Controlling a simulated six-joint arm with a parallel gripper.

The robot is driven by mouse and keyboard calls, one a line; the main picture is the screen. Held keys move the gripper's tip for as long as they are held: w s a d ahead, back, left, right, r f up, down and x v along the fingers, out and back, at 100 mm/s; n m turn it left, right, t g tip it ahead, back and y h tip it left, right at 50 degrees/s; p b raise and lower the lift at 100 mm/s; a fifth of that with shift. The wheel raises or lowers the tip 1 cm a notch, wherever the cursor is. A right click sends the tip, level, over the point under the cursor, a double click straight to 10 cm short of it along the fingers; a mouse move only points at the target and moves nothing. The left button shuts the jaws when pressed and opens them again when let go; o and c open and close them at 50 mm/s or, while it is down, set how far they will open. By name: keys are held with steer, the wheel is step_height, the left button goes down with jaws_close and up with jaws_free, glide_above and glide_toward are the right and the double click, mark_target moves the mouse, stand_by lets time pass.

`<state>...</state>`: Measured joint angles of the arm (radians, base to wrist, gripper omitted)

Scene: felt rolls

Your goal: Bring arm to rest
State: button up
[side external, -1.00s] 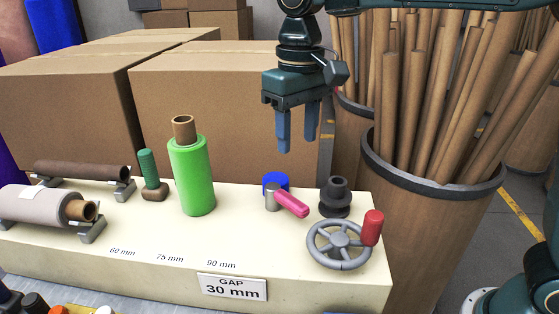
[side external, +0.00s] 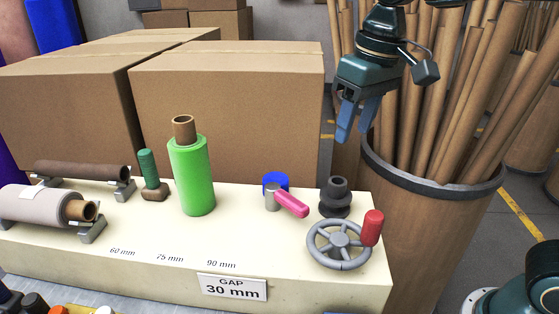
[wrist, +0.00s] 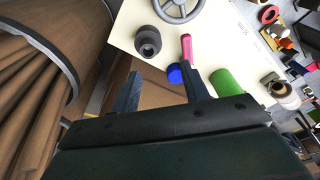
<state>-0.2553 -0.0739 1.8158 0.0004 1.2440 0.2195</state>
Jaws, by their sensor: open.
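My gripper (side external: 357,120) is open and empty. In the side external view it hangs tilted in the air, above and behind the right end of the cream bench (side external: 120,222), close to the barrel of tubes. In the wrist view its two blue fingers (wrist: 162,88) stand apart with nothing between them. The bright green roll (side external: 191,178) stands upright on the bench around a brown core. A grey roll (side external: 35,206) and a dark brown roll (side external: 80,171) lie in cradles at the left.
A barrel (side external: 425,215) of tall cardboard tubes stands right of the bench. Large cardboard boxes (side external: 230,110) stand behind it. A grey handwheel (side external: 340,245), a black stepped knob (side external: 335,197), a pink-handled lever (side external: 291,204) and a green-handled tool (side external: 149,172) are on the bench.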

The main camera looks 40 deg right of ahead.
steer(key=s+d+f+t, duration=0.2)
steer(key=s+d+f, duration=0.1)
steer(key=s, duration=0.5)
steer(key=s+d+f+t, duration=0.1)
steer(key=s+d+f, duration=0.2)
steer(key=s+d, duration=0.2)
steer(key=s, duration=0.2)
steer(key=shift+s+d+t, duration=0.35)
steer(key=shift+t, duration=0.05)
